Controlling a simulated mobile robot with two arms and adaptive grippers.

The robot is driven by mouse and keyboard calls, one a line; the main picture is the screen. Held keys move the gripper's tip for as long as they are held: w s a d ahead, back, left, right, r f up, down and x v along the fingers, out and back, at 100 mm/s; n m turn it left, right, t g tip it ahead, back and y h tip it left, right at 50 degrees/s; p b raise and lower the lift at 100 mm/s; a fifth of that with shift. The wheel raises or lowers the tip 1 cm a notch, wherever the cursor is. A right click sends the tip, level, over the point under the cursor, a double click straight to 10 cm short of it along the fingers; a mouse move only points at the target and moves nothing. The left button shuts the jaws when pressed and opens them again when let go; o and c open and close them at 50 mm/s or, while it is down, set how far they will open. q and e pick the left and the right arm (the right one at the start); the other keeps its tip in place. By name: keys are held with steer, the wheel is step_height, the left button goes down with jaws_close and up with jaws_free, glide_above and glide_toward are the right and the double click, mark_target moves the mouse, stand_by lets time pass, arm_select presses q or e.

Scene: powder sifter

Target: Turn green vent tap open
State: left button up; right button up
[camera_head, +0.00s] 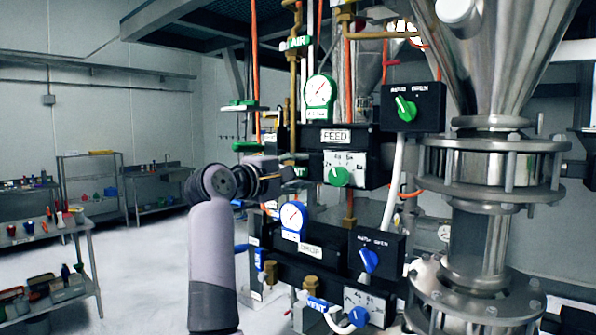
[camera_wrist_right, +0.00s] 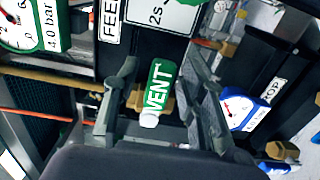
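The green vent tap (camera_wrist_right: 161,83), with white "VENT" lettering and a pale end, shows in the right wrist view on a brass fitting (camera_wrist_right: 138,101). My right gripper (camera_wrist_right: 158,72) is open, with one finger on each side of the tap. Gaps show between tap and fingers; I cannot tell if either touches. In the head view my right gripper (camera_head: 284,175) reaches in just left of the FEED block (camera_head: 325,136) and mostly hides the tap. My left gripper is not in view.
Below are the blue vent tap (camera_head: 317,304), the blue-rimmed gauge (camera_head: 293,216) and a selector box (camera_head: 377,254). A green-rimmed gauge (camera_head: 319,91) stands above. A steel hopper (camera_head: 495,70) stands at right. Shelves (camera_head: 50,250) are at far left, with open floor between.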

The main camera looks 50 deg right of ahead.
jaws_close()
stand_by(0.7)
